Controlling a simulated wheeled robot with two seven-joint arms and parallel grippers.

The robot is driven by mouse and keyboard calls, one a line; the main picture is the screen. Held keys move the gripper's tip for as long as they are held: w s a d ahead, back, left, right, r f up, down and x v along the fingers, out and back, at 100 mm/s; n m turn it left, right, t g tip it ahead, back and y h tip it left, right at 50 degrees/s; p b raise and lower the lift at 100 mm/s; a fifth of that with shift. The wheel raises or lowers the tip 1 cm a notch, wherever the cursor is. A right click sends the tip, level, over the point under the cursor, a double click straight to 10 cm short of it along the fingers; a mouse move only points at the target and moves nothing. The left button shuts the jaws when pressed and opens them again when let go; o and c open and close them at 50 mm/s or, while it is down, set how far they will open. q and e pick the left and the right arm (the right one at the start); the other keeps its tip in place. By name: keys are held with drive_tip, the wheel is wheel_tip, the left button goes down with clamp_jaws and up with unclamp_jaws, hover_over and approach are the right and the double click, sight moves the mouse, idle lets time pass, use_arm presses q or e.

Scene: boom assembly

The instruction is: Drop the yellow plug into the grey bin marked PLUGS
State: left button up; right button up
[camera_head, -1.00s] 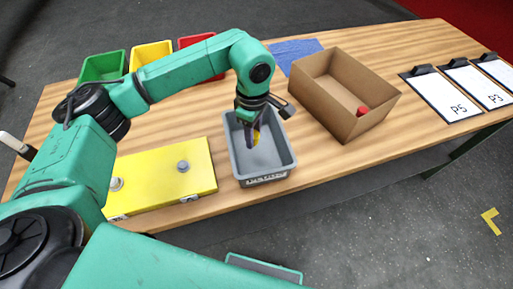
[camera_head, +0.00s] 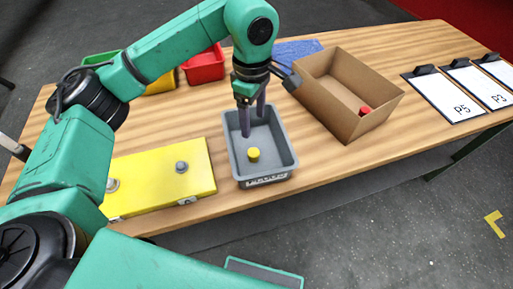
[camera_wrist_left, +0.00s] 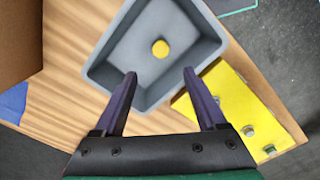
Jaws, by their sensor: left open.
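The yellow plug (camera_head: 253,155) lies on the floor of the grey bin (camera_head: 286,134), apart from its walls. The bin has a label on its front, too small to read surely. In the left wrist view the plug (camera_wrist_left: 160,48) sits inside the bin (camera_wrist_left: 215,45), beyond my fingertips. My left gripper (camera_head: 253,122) is open and empty, above the bin and clear of the plug. It also shows in the left wrist view (camera_wrist_left: 160,74), with its two fingers spread wide. My right gripper is not in view.
A yellow board (camera_head: 150,178) with grey knobs lies left of the bin. A cardboard box (camera_head: 335,105) with a red piece inside stands to the right. Red (camera_head: 205,68), yellow and green bins stand behind my left arm. Clipboards (camera_head: 445,97) lie at the far right.

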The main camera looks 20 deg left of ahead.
use_arm(q)
wheel_tip(320, 180, up, 8)
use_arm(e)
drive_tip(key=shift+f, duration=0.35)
